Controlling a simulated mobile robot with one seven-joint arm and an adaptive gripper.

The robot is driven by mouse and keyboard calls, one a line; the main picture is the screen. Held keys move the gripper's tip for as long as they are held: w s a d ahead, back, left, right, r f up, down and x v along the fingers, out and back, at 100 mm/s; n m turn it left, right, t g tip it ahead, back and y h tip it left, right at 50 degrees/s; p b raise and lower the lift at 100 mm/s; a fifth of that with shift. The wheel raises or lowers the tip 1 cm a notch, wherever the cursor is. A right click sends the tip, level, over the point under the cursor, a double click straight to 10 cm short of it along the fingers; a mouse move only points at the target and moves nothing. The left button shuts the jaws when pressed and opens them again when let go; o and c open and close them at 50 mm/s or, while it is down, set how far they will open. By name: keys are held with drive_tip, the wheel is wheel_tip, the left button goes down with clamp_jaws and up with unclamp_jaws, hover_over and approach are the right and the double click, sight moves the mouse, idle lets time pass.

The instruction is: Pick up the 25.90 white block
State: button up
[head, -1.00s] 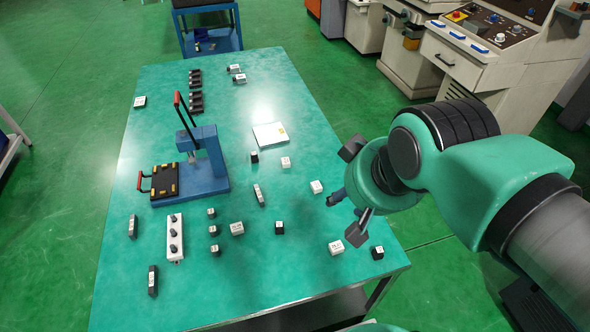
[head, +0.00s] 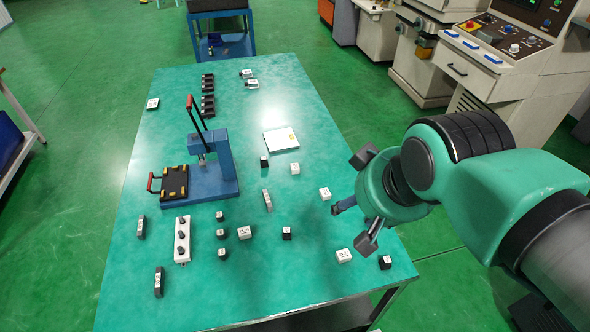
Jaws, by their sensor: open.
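Several small white blocks with dark print lie on the green table: one right of centre (head: 325,193), one above it (head: 294,168), one near the front right (head: 344,256), one left of centre (head: 244,232) and one at the far left (head: 153,103). The print is too small to tell which reads 25.90. My gripper (head: 362,200) is open, with its fingers spread, over the table's right edge. It is to the right of the right-of-centre white block and looks empty.
A blue press (head: 220,165) with a red-handled lever stands on the table's left half. Small black blocks (head: 287,233), a white knob strip (head: 182,240) and a flat white pad (head: 281,141) lie around it. Machine cabinets (head: 470,65) stand at the back right.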

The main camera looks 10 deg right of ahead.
drive_tip(key=shift+w, duration=0.1)
drive_tip(key=w+r+m+g+p, duration=0.1)
drive_tip(key=w+r+m+p, duration=0.2)
drive_tip(key=w, duration=1)
drive_tip(key=m+g+p, duration=0.5)
drive_tip(key=m, duration=1.1)
hover_over(295, 166)
wheel_tip(295, 166, down, 28)
drive_tip(key=shift+f, duration=0.1)
drive_tip(key=shift+f+b, duration=0.9)
drive_tip(key=shift+f, duration=3.4)
